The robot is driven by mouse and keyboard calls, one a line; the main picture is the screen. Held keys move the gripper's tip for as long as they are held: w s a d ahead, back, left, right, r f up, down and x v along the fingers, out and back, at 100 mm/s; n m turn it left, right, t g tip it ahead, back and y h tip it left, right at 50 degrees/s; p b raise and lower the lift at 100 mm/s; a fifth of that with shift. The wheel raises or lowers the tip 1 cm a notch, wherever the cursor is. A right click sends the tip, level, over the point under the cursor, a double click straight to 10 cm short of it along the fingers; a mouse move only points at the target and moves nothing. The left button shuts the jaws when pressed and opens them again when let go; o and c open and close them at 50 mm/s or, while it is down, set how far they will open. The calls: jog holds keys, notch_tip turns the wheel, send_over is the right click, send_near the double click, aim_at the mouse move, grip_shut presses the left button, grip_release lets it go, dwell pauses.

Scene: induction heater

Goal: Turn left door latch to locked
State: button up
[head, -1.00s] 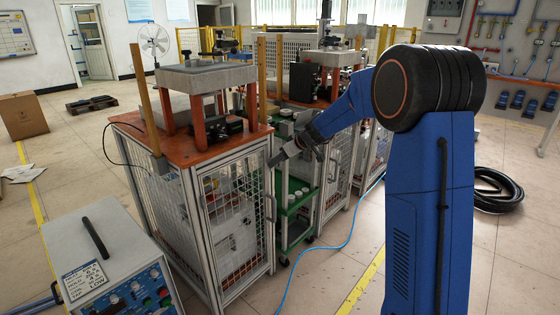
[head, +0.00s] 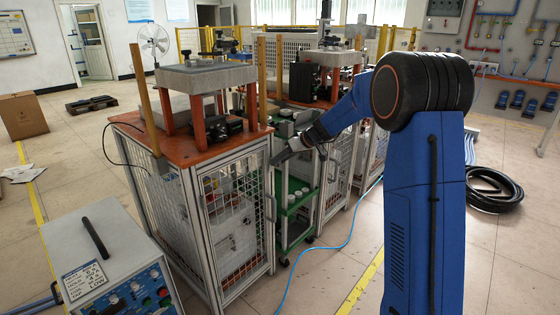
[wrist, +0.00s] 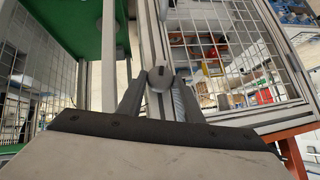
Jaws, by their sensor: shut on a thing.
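The left door is the wire-mesh front door (head: 232,215) of the near cabinet, and it looks closed in its frame. My gripper (head: 281,157) is at the upper right edge of this door. In the wrist view my gripper (wrist: 160,98) is shut on the latch (wrist: 160,77), a small grey round knob with a dark slot, held between the two fingertips. The knob sits against the metal frame post beside the mesh. In the head view the latch is hidden by my gripper, and I cannot tell its exact angle.
A door handle (head: 272,207) is below my gripper. A green cart (head: 293,212) with white cups stands close on the right, beside the cabinet. A grey control box (head: 110,250) is at the front left. A blue hose (head: 345,240) runs over open floor.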

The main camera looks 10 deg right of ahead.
jog(key=shift+w+d+f+m+g+y, duration=0.25)
jog(key=shift+m+g+y, duration=0.3)
jog(key=shift+m+y, duration=1)
jog(key=shift+d+f+m+g+y, duration=0.15)
jog(key=shift+f+m+g+y, duration=0.3)
jog(key=shift+m+y, duration=1.1)
jog(key=shift+w+d+f+m+g+y, duration=0.2)
jog(key=shift+m+g+y, duration=0.5)
jog(key=shift+y, duration=1.5)
jog(key=o, duration=1)
jog(key=s+d, duration=0.1)
jog(key=d, duration=0.4)
jog(key=s+d, duration=0.1)
jog(key=d, duration=0.5)
jog(key=s+d, duration=0.1)
jog(key=d, duration=0.5)
jog(key=shift+d+f, duration=0.1)
jog(key=shift+d, duration=0.05)
